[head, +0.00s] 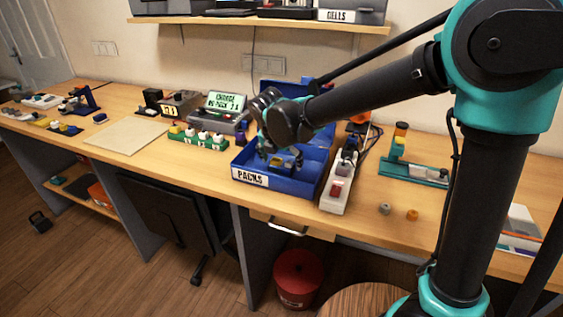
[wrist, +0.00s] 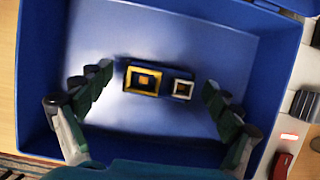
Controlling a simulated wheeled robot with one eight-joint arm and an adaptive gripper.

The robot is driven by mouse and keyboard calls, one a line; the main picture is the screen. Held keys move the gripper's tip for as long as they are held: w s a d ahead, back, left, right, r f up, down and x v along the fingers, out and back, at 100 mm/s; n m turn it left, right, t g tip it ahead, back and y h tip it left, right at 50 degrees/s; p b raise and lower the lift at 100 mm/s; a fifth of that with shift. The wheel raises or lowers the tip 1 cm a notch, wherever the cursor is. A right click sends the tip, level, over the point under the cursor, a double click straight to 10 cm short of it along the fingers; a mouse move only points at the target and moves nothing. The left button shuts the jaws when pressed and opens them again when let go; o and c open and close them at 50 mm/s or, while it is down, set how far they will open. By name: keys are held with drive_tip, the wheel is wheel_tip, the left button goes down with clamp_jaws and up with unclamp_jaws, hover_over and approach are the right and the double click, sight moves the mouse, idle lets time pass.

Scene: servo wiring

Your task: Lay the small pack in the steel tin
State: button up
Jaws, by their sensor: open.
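The blue bin marked PACKS (head: 249,178) stands on the bench; its wall also shows in the wrist view (wrist: 38,60). On its floor lie a dark piece with a yellow square frame (wrist: 144,80) and a smaller piece with a pale square frame (wrist: 182,88), side by side. I cannot tell whether they are joined as one pack. My gripper (wrist: 158,82) is open, with a finger on each side of this pair and gaps between. In the head view my gripper (head: 280,160) is over the bin and hides part of its inside. I cannot make out a steel tin.
A white power strip (head: 338,186) with a red switch lies close along the bin's right side. A green block with several knobs (head: 198,138) stands to the left. The bin's raised lid (head: 283,92) is behind. A pale board (head: 126,136) lies further left.

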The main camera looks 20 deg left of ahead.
drive_tip(key=v, duration=1.2)
drive_tip(key=shift+r, duration=0.15)
idle(0.7)
